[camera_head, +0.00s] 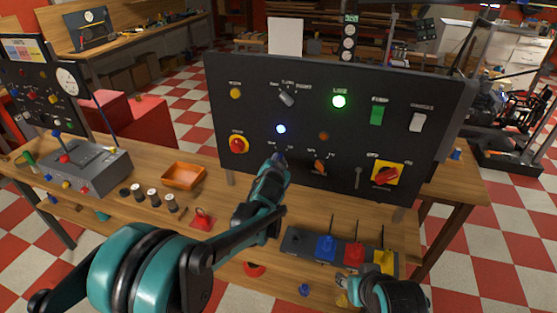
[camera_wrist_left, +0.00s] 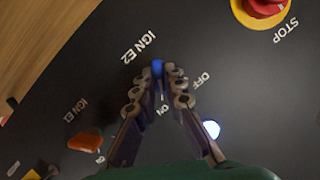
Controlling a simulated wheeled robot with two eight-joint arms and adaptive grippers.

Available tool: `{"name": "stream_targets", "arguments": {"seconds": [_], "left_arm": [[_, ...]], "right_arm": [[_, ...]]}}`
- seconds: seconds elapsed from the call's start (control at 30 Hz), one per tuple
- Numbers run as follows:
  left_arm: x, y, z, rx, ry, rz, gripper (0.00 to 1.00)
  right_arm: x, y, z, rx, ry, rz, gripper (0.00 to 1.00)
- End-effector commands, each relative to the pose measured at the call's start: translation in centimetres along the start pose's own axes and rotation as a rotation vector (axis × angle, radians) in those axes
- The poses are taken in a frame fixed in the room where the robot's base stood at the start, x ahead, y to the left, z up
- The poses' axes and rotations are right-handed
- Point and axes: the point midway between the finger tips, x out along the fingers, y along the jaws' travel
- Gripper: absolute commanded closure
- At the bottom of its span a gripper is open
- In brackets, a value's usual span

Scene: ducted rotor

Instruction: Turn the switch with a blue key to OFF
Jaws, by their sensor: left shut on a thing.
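The blue key (camera_wrist_left: 157,68) is in the switch labelled IGN E2 on the dark control panel (camera_head: 430,140). OFF and ON are printed beside this switch in the left wrist view. My left gripper (camera_head: 278,160) reaches the panel's lower middle and hides most of the key from the head camera. In the left wrist view the fingertips (camera_wrist_left: 159,76) are shut on the blue key from both sides. I cannot tell which mark the key points to. My right gripper (camera_head: 344,285) is low at the right, near the table's front edge; its fingers are too unclear to read.
An orange key (camera_head: 319,167) labelled IGN E1 is close to the blue one, with a lit blue-white lamp (camera_head: 281,128) above. A red STOP button (camera_head: 239,144) and a red rotary switch (camera_head: 387,174) flank them. An orange tray (camera_head: 183,176) stands on the table at left.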

Motion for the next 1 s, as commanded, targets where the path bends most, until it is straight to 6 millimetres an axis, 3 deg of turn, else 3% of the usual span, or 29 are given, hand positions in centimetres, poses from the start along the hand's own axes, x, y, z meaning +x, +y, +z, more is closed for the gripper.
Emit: {"name": "stream_targets", "arguments": {"seconds": [0.5, 1.0], "left_arm": [[0.03, -0.56, 0.14, -0.442, -0.001, 0.181, 1.0], [0.18, -0.73, 0.48, -0.868, 0.0, 0.358, 1.0]], "right_arm": [[-1.15, 0.0, -0.82, 0.0, 0.0, 0.0, 0.6], [-0.89, 0.0, -0.63, 0.0, 0.0, 0.0, 0.6]]}}
